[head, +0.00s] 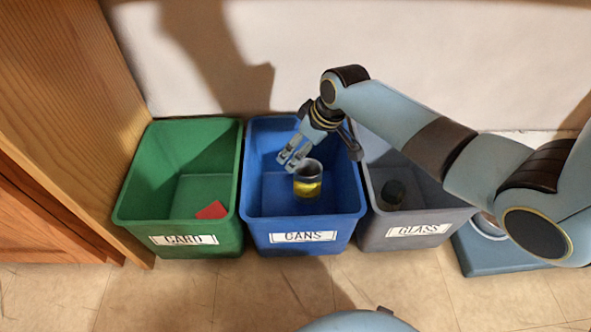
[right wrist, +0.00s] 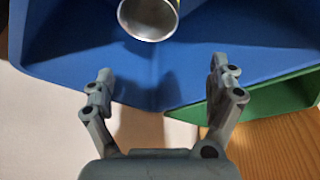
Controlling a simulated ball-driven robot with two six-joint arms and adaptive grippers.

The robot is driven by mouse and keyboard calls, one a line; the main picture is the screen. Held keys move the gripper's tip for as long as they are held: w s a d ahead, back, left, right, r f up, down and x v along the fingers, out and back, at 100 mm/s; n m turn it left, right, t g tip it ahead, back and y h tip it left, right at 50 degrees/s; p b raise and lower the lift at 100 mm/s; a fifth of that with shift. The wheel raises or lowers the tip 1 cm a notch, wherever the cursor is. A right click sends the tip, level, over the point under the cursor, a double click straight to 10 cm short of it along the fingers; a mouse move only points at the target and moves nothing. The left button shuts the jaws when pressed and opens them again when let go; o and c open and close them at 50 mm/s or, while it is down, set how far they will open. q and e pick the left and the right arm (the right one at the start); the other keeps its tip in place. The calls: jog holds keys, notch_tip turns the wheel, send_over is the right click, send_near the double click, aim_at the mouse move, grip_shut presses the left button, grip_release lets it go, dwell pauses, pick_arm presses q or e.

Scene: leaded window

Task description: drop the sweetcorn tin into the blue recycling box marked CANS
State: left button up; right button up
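The sweetcorn tin (head: 308,187), yellow with a grey metal upper part, is inside the blue box marked CANS (head: 290,237). I cannot tell whether it rests on the box floor. My right gripper (head: 290,160) is over the blue box, with its fingers pointing down beside the tin in the head view. In the right wrist view the gripper (right wrist: 163,86) is open, nothing lies between its fingers, and the tin (right wrist: 148,18) shows its round metal end beyond the fingertips, apart from them. My left gripper is not in view.
A green box marked CARD (head: 183,240) with a red piece (head: 212,210) stands left. A grey box marked GLASS (head: 417,230) holding a dark object (head: 393,194) stands right. A white wall (head: 420,45) is behind, a wooden panel (head: 75,90) left. Tiled floor lies in front.

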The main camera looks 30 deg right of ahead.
jog(key=shift+o, duration=0.4)
jog(key=v, duration=1.2)
jog(key=shift+w, duration=0.1)
